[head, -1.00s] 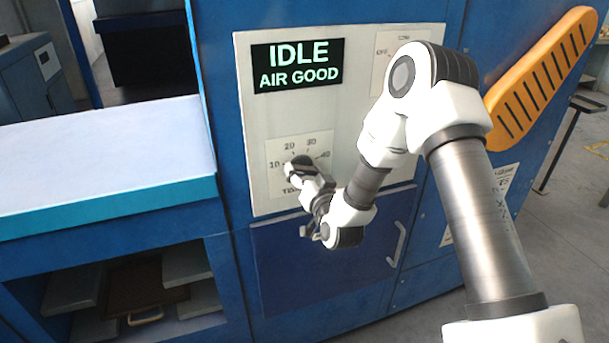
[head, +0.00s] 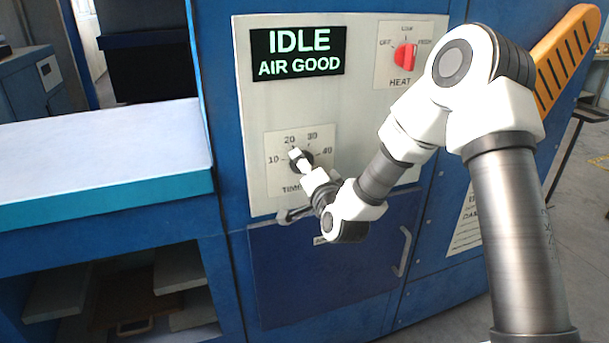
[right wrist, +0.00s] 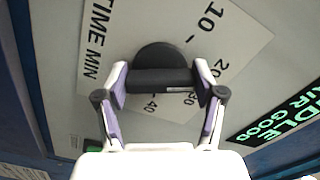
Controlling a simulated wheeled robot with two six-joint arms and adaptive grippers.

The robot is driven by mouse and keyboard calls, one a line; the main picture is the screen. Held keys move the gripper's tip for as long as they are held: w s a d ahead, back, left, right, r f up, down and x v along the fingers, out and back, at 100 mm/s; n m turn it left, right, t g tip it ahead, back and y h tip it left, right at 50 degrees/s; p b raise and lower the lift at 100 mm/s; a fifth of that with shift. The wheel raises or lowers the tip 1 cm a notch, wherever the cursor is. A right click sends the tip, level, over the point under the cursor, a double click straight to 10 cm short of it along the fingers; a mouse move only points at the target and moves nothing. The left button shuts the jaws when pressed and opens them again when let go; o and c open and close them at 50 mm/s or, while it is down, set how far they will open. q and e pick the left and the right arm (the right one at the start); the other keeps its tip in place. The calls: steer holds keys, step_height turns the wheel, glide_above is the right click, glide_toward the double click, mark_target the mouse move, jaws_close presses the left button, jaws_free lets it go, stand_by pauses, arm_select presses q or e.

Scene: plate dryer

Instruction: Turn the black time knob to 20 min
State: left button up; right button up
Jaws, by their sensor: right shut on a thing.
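The black time knob (head: 307,158) is on a white dial plate (head: 274,178) marked 10, 20, 30 and 40. My right gripper (head: 301,160) is at it and partly covers it in the head view. In the right wrist view, my right gripper (right wrist: 162,82) is shut on the grip bar of the black time knob (right wrist: 160,78), one finger at each end. The bar's right end, with a small white line near it, lies toward the 20 mark (right wrist: 221,68). The knob's exact pointer setting is hard to read. My left gripper is not in view.
The display (head: 298,54) reads IDLE, AIR GOOD. A red heat knob (head: 405,56) is at the upper right of the panel (head: 360,110). Below is a blue door (head: 285,290) with a handle (head: 402,250). A white-topped table (head: 100,150) stands at left.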

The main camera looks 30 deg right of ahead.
steer(key=shift+m, duration=0.3)
steer(key=o, duration=1.1)
steer(key=shift+o, duration=0.2)
steer(key=v, duration=0.7)
steer(key=shift+s, duration=0.25)
